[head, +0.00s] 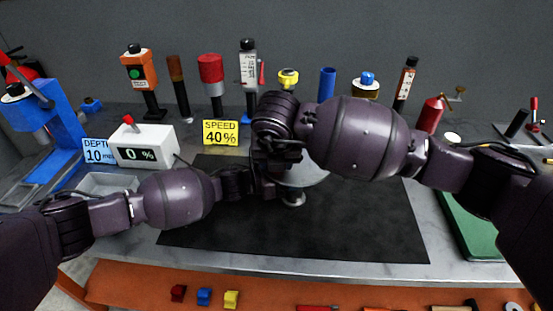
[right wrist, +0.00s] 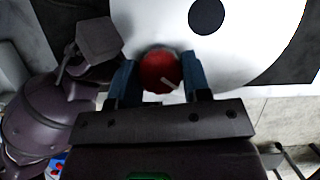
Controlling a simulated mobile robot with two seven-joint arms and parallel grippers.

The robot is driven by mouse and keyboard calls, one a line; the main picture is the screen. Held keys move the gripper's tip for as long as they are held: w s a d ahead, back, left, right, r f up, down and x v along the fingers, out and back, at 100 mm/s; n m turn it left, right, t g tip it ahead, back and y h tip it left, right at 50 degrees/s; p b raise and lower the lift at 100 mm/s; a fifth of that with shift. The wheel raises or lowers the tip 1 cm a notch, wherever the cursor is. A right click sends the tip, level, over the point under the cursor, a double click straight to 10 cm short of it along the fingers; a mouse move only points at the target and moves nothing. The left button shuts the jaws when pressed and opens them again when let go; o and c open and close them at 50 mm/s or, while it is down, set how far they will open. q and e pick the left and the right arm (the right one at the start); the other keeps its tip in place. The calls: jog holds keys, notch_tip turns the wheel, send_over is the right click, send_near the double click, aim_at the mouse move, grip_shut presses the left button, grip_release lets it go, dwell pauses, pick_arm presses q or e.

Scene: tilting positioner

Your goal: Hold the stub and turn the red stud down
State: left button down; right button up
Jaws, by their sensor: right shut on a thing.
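The positioner's white disc (head: 308,176) shows in part in the head view, behind my arms. In the right wrist view the white disc (right wrist: 270,40) fills the top, with a black round spot (right wrist: 207,17) on it. The red stud (right wrist: 158,70) is between the two blue fingers of my right gripper (right wrist: 161,77), which is shut on it. My left gripper (head: 264,186) is at the disc's left side in the head view. Its fingers are hidden there. A grey block (right wrist: 98,40) shows left of the stud; I cannot tell whether it is the stub.
A white box reading 0 % (head: 141,146), a yellow SPEED 40% sign (head: 220,133) and a DEPTH sign (head: 98,151) stand to the left. Several tools stand along the back. The black mat (head: 350,230) is clear in front. A green tray (head: 470,225) lies at the right.

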jog(key=shift+r+m, duration=0.15)
jog(key=shift+m, duration=0.45)
jog(key=o, duration=0.9)
jog(key=shift+o, duration=0.2)
jog(key=v, duration=1.2)
jog(key=shift+a, duration=0.25)
